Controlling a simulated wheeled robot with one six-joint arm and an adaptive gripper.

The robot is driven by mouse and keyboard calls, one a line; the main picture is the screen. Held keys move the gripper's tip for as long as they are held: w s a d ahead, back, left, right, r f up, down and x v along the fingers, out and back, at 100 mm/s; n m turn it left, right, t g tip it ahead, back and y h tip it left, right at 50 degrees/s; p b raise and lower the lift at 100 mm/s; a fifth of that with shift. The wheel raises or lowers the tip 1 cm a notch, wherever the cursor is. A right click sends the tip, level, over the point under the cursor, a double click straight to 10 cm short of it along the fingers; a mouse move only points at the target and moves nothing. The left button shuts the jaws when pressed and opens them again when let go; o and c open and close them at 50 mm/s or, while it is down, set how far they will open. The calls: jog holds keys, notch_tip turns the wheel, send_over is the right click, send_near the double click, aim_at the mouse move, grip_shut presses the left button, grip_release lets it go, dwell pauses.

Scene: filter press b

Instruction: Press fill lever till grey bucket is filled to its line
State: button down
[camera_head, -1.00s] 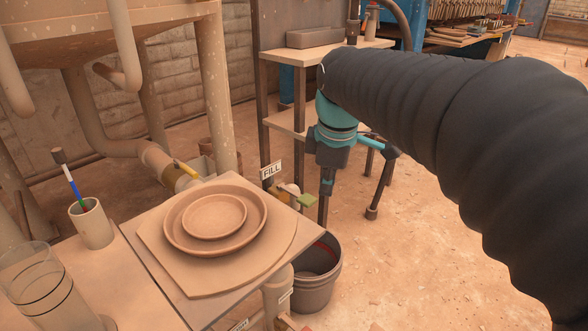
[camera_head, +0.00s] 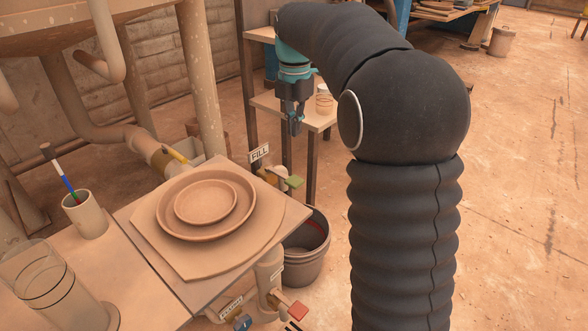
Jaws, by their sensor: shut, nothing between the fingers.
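The grey bucket (camera_head: 303,268) stands on the ground just right of the table corner. A red line (camera_head: 316,228) shows on its inner wall near the rim; I cannot make out the level inside. The FILL sign (camera_head: 259,152) stands behind the table. A green-ended lever (camera_head: 294,181) sits on the tap just right of and below the sign, above the bucket. My gripper (camera_head: 296,130) points down, shut and empty. In the picture it is above the green lever and apart from it.
A table with stacked plates (camera_head: 206,201) fills the front left, with a brush cup (camera_head: 86,214) and a clear jar (camera_head: 55,285). A shelf (camera_head: 308,112) stands behind my gripper. Open ground lies right.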

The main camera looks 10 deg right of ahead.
aim_at(297, 182)
notch_tip(297, 182, down, 14)
jog(key=b, duration=0.2)
jog(key=shift+b, duration=0.4)
jog(key=b, duration=0.1)
jog(key=f+b, duration=0.1)
jog(key=shift+s+d+f+t+y+b, duration=0.2)
jog(key=shift+f+t+y+b, duration=0.1)
jog(key=shift+t, duration=0.1)
notch_tip(297, 182, down, 3)
jog(key=shift+s+f, duration=0.2)
jog(key=shift+f, duration=0.1)
dwell(1.5)
dwell(4.2)
